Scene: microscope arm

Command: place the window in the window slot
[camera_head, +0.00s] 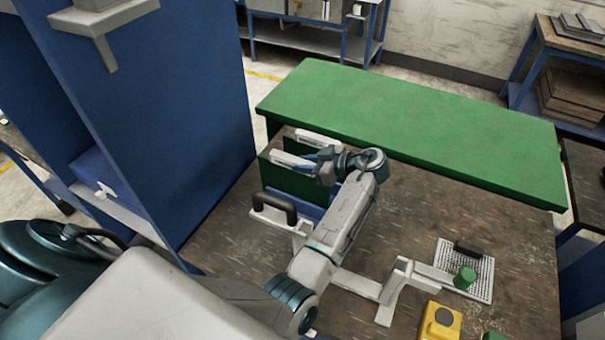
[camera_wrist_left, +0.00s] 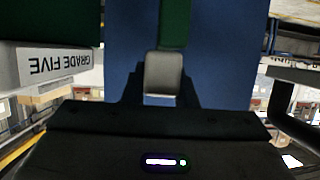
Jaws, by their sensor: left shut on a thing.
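I cannot tell for sure which thing is the window or where its slot is. My left gripper (camera_head: 309,161) points left over a green box (camera_head: 290,181) at the table's left. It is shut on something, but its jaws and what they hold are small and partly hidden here. In the left wrist view, a small grey block (camera_wrist_left: 163,73) stands at the middle before a blue panel (camera_wrist_left: 218,65), with a green strip (camera_wrist_left: 175,22) above it. A white block (camera_wrist_left: 58,65) marked "GRADE FIVE" is at the left. My right gripper is not in view.
A black-handled light plate (camera_head: 275,207) lies close in front of the green box. A tall blue cabinet (camera_head: 170,120) stands at left. A green panel (camera_head: 410,125) spans the back.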

